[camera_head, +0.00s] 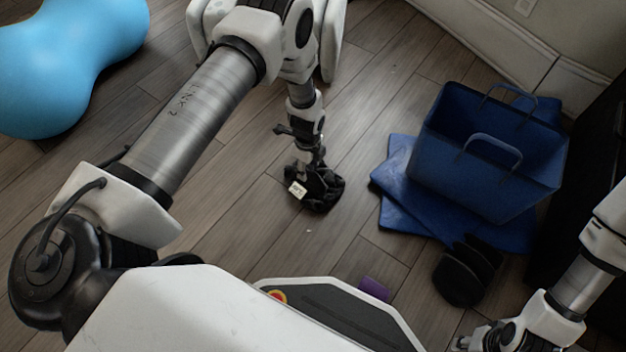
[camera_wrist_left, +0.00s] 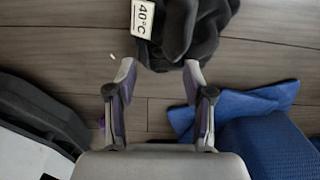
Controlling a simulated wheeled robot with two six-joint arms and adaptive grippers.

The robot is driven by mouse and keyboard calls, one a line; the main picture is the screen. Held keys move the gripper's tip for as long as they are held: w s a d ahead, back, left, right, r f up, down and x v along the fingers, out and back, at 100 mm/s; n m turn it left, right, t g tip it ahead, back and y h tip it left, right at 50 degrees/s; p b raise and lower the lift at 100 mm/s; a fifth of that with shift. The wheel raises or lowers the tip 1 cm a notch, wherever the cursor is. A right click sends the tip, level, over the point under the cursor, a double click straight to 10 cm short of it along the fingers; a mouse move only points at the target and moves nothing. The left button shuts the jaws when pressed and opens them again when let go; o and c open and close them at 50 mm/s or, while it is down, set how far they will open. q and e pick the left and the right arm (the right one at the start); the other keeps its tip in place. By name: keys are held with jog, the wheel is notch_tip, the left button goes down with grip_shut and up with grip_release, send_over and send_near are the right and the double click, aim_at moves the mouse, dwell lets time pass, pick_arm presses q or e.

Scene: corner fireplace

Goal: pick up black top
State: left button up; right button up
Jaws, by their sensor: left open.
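The black top (camera_head: 324,190) lies crumpled on the wooden floor near the middle of the head view. It has a white tag reading "40°C" and also shows at the top of the left wrist view (camera_wrist_left: 188,35). My left gripper (camera_head: 310,155) is right at the top, pointing down; in the left wrist view its two fingers (camera_wrist_left: 159,78) are apart, with the cloth just beyond the tips. I cannot tell whether the fingers touch the cloth. My right arm is at the lower right of the head view; its gripper (camera_head: 478,339) is partly cut off.
A blue bag-like basket with handles (camera_head: 480,165) stands on blue cloth or mats (camera_head: 400,205) to the right. Dark rounded objects (camera_head: 468,272) and a small purple item (camera_head: 374,288) lie nearer me. A light-blue peanut-shaped ball (camera_head: 65,60) is at upper left. Floor around the top is clear.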

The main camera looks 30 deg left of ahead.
aim_at(312, 172)
pick_arm(q)
jog(key=shift+w+a+f+m+b, duration=0.2)
jog(key=shift+w+f+m+b, duration=0.25)
jog(key=shift+w+f, duration=0.75)
jog(key=shift+w+f+m, duration=0.15)
jog(key=shift+w+m, duration=0.1)
jog(key=f+b, duration=0.2)
jog(key=f, duration=0.1)
jog(key=f+b, duration=0.3)
jog(key=shift+w+a+f, duration=0.15)
jog(key=shift+w+f, duration=0.05)
jog(key=shift+f, duration=0.2)
jog(key=shift+r, duration=0.2)
grip_shut()
pick_arm(e)
notch_tip(312, 172, down, 8)
jog(key=shift+w+a+r, duration=0.15)
jog(key=shift+w, duration=0.3)
